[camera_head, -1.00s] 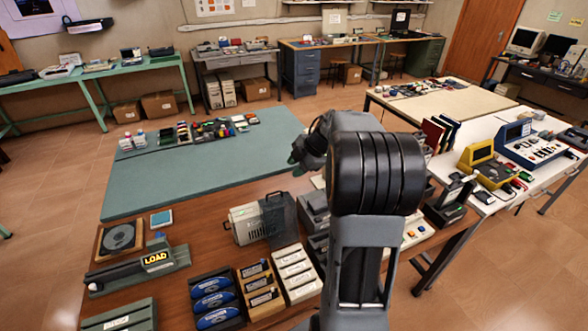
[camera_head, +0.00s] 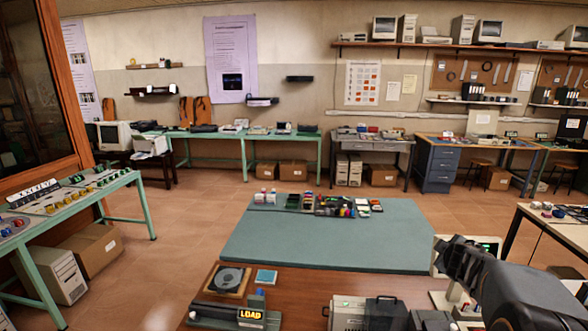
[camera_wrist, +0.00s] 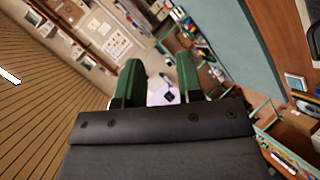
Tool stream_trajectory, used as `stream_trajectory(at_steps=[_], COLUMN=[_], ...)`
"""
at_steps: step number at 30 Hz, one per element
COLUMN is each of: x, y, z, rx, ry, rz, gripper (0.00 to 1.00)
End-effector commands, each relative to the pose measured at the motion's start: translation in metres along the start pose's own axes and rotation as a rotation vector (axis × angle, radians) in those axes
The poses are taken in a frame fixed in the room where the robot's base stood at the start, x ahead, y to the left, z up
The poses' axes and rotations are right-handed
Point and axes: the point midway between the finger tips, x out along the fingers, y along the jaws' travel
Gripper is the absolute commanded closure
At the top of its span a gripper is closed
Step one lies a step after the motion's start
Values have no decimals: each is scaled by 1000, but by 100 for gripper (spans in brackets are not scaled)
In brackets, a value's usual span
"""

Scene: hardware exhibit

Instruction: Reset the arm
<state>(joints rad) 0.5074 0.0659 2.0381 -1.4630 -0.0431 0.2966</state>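My gripper (camera_wrist: 159,75) shows in the wrist view as two green fingers standing apart, with nothing held between them. A pale poster on the wall shows far off through the gap. The wrist view is strongly tilted. In the head view, my dark arm (camera_head: 525,295) reaches in at the lower right, above the right part of the wooden table; I cannot make out the fingers there.
The wooden table (camera_head: 300,284) in front carries a LOAD sign (camera_head: 251,318), a grey device (camera_head: 362,312) and a teal mat (camera_head: 330,240) with small parts at its far edge. A green bench (camera_head: 125,180) stands left. Open floor (camera_head: 195,215) lies between.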

Motion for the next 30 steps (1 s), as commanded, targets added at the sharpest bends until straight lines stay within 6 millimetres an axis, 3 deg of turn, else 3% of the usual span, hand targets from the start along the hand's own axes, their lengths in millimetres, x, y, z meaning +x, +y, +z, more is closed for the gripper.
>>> stream_trajectory(at_steps=[4,8,12,17,19,24,30], x=[-44,-91,-147,-201,-215,-232,-235], y=[-29,-86,-157,-217,-228,-231,-232], z=[23,32,23,-1,-11,-26,-31], rx=[266,486,667,789,807,776,760], ry=[-238,-415,-524,-516,-467,-372,-352], rz=[13,-109,-327,-549,-590,-598,-604], gripper=[66,66,66,66,66,66,66])
